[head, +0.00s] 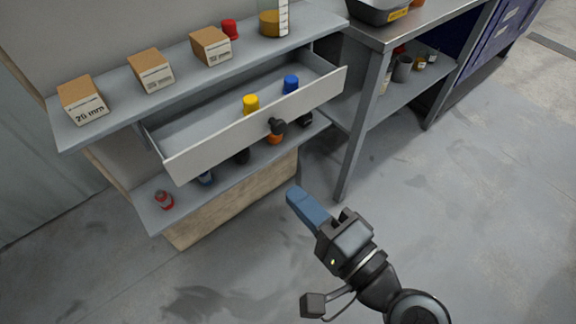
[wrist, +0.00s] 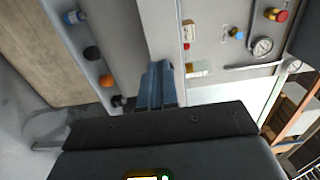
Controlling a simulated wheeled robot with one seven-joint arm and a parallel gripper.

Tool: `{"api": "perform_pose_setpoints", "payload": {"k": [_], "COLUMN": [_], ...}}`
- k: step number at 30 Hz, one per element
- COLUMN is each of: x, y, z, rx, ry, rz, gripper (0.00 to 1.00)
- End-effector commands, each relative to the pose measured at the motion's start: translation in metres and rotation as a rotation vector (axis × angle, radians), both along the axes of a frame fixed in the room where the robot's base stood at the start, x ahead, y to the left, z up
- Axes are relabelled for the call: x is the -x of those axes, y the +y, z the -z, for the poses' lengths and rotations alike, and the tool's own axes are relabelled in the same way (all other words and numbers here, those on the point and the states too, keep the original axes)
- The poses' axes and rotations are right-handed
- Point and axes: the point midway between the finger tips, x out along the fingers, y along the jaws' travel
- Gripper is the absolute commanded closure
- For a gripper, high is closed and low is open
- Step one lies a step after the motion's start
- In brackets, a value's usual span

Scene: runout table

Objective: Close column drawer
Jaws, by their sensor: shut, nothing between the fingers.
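The column drawer (head: 190,160) is pulled out below the top shelf in the head view. Its pale front panel slants across, with a dark knob (head: 277,126) near the right part. A yellow-capped item (head: 250,104) and a blue-capped item (head: 291,84) are inside. My gripper (head: 294,193) is below and to the right of the drawer front in the picture, apart from the knob. Its blue fingers are together, with nothing between them. The fingers also show in the wrist view (wrist: 157,80); a pale upright panel stands beyond them, and I cannot tell whether it is the drawer front.
Three cardboard boxes, one of them (head: 151,70), and a red cap (head: 229,29) stand on the top shelf (head: 120,88). The lower shelf (head: 185,208) holds small bottles. A metal table (head: 425,20) with a dark tray stands to the right. The floor around my arm is clear.

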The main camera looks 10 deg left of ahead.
Motion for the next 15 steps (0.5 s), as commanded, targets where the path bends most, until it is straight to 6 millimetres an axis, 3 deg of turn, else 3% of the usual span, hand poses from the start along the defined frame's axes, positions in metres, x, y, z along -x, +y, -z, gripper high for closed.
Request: {"api": "perform_pose_setpoints", "payload": {"k": [5,15], "x": [-0.013,-0.054], "y": [0.017,0.069], "z": [-0.003,-0.003], "rx": [0.0,0.001], "ry": [-0.002,-0.003], "rz": [-0.001,0.0], "gripper": [1.0,1.0]}}
